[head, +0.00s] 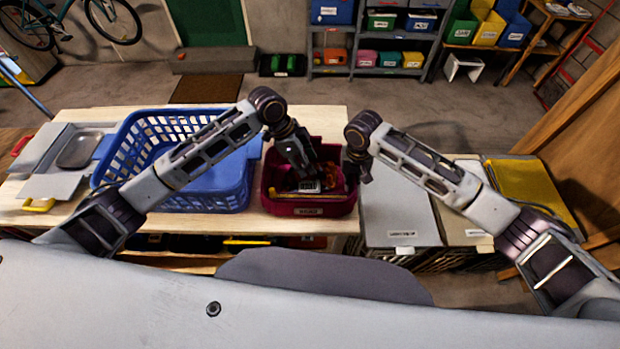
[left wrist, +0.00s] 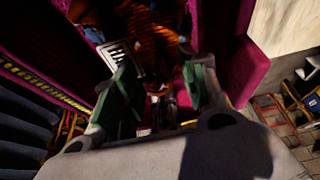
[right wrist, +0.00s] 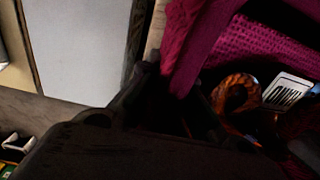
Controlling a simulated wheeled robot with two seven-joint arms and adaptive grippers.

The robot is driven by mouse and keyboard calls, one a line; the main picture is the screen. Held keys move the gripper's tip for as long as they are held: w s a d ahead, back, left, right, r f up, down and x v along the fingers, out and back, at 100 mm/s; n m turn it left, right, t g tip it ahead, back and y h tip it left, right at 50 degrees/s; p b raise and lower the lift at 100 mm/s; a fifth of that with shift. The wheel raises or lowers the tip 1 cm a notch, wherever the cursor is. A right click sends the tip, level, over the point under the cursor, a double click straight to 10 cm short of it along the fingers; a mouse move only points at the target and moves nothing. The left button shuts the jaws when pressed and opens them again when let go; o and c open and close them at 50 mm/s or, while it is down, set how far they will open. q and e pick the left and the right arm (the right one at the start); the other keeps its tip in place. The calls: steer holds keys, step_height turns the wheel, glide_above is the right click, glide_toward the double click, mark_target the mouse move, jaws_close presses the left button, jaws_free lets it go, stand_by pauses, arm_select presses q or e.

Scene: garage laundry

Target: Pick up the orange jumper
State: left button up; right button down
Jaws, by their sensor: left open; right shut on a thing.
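A magenta bin (head: 309,211) stands on the wooden bench. An orange-brown thing (left wrist: 150,35) lies in the bin in the left wrist view and shows as a curled shape (right wrist: 235,93) in the right wrist view. I cannot tell for certain that it is the jumper. My left gripper (head: 308,178) points down into the bin; its fingers (left wrist: 160,85) are apart, close to the orange thing. My right gripper (head: 358,172) is at the bin's right side, shut on its wall (right wrist: 190,50); dark shadow hides its fingertips.
A blue basket (head: 205,195) stands left of the bin. A white-labelled item (right wrist: 288,90) lies inside the bin. A grey panel (head: 398,212) and yellow folder (head: 533,185) lie to the right. A grey tray (head: 80,150) is at far left.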

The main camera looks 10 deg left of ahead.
arm_select(q)
steer(key=shift+x, duration=0.85)
jaws_close()
